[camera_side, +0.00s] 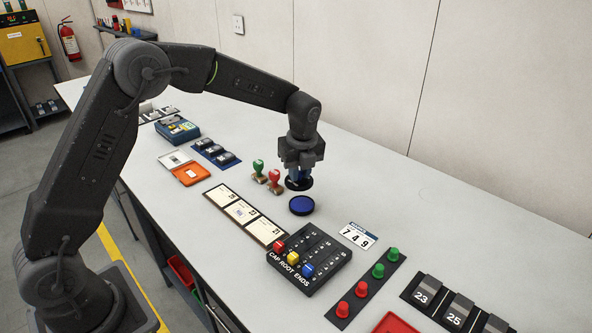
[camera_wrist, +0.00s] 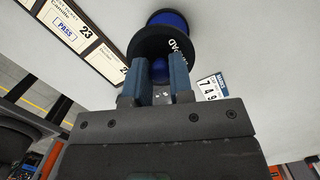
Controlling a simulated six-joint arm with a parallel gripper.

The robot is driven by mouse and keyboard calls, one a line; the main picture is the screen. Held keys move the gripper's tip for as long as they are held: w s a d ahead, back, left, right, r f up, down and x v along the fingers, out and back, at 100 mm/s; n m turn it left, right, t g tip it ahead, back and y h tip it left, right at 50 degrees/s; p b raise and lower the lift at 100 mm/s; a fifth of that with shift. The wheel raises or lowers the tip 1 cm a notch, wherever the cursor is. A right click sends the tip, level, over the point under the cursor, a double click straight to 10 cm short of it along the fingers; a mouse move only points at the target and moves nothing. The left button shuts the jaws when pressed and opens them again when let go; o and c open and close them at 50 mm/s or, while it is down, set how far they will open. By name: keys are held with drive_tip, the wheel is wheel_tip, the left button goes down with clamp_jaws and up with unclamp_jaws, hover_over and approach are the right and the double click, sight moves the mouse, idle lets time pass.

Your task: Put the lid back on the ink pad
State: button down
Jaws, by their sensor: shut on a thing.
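The ink pad (camera_side: 302,205) is a round dark base with a blue top, lying on the white bench below and slightly in front of my gripper. My gripper (camera_side: 299,173) points down and is shut on the lid (camera_side: 299,185), a black disc held above the bench. In the wrist view the lid (camera_wrist: 140,44) shows white lettering, partly readable as "PAD", and a blue knob (camera_wrist: 159,71) between my two blue fingers (camera_wrist: 162,82). The ink pad (camera_wrist: 168,18) shows beyond the lid, partly covered by it. The lid looks about level and apart from the pad.
A green stamp (camera_side: 258,169) and a red stamp (camera_side: 274,180) stand close left of the lid. Date cards (camera_side: 243,213), a black tray with coloured caps (camera_side: 308,258) and a number card (camera_side: 357,236) lie around the pad. The bench behind is clear.

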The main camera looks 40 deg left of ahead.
sight(301, 203)
drive_tip(key=shift+w+d+f, duration=0.25)
drive_tip(key=shift+d+f, duration=0.05)
drive_tip(key=shift+f, duration=3.15)
drive_tip(key=shift+f, duration=0.15)
drive_tip(key=shift+c, duration=2.3)
unclamp_jaws()
drive_tip(key=shift+r, duration=3.5)
